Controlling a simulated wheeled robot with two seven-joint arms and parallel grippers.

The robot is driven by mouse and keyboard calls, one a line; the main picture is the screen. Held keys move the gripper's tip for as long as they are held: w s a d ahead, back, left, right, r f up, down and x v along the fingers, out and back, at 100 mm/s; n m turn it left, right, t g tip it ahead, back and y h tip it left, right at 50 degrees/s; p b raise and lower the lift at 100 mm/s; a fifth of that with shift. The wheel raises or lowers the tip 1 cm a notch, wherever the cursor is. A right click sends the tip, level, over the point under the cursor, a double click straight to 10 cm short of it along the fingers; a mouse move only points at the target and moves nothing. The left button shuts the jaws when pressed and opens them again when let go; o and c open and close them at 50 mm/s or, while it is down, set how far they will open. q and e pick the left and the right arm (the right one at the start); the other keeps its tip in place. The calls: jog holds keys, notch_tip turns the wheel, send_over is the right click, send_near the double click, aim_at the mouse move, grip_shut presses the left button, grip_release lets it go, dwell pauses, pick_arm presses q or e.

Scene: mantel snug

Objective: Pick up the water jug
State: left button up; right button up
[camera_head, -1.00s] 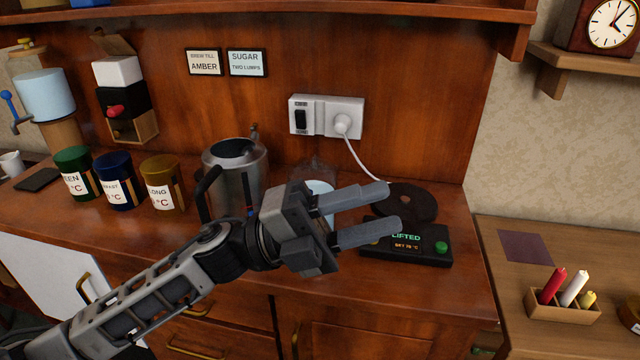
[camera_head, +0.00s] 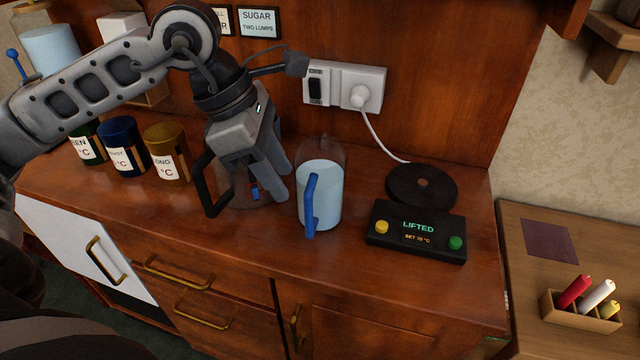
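The water jug (camera_head: 327,190) stands upright on the wooden counter. It is clear, with pale blue water inside and a blue handle facing the front. My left gripper (camera_head: 279,188) points down just left of the jug, apart from it in this view. Its two fingers are spread with nothing between them that I can make out. My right gripper is not in view.
A kettle with a black handle (camera_head: 211,190) stands behind my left gripper, mostly hidden. Right of the jug are a black control box (camera_head: 417,243) reading LIFTED and a round black base (camera_head: 421,186). A white socket (camera_head: 345,88) is behind. Several canisters, one yellow (camera_head: 167,151), stand left.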

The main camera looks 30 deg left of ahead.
aim_at(305, 200)
pick_arm(q)
jog(key=shift+d+p+x, duration=0.2)
jog(key=shift+p+x, duration=0.45)
jog(key=shift+x, duration=3.3)
jog(key=shift+w+r, duration=0.1)
jog(key=shift+w, duration=0.05)
grip_shut()
jog(key=shift+r, duration=0.1)
jog(key=shift+w+r, duration=0.1)
jog(key=shift+w, duration=0.05)
